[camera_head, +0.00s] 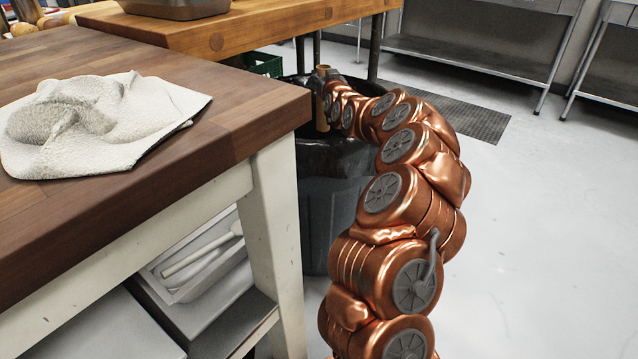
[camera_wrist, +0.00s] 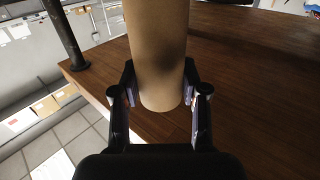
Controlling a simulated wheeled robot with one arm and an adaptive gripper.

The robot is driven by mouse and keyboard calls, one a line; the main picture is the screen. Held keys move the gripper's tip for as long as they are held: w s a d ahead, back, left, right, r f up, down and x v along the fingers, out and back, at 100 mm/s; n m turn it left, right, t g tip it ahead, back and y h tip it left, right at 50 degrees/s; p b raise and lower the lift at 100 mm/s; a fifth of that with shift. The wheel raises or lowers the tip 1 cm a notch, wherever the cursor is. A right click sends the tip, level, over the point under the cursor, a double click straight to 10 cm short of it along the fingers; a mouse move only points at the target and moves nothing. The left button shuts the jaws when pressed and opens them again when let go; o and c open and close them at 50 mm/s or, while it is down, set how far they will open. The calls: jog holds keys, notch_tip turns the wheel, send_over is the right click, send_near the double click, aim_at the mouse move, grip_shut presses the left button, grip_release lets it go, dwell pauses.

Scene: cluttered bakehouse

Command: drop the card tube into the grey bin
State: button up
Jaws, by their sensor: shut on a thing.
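The card tube (camera_wrist: 158,45) is a plain brown cylinder, held between the two fingers of my gripper (camera_wrist: 158,92) in the wrist view. In the head view the tube (camera_head: 322,118) stands roughly upright at the far end of my arm, partly covered by my gripper (camera_head: 326,88). The grey bin (camera_head: 330,225) stands on the floor behind the near table's corner, with a dark liner over its rim. The tube overlaps the bin's mouth in the picture; I cannot tell whether its lower end is below the rim. My arm and the table hide part of the bin.
A dark wooden table (camera_head: 215,140) with a crumpled cloth (camera_head: 150,105) is at the left, its corner close to the bin. A lighter wooden bench (camera_head: 285,22) stands behind, bearing a metal pan (camera_head: 175,8). A floor grate (camera_head: 470,115) and clear pale floor lie to the right.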

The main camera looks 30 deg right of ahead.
jog(key=o, duration=1.2)
jog(key=shift+s, duration=0.1)
jog(key=shift+v, duration=3.65)
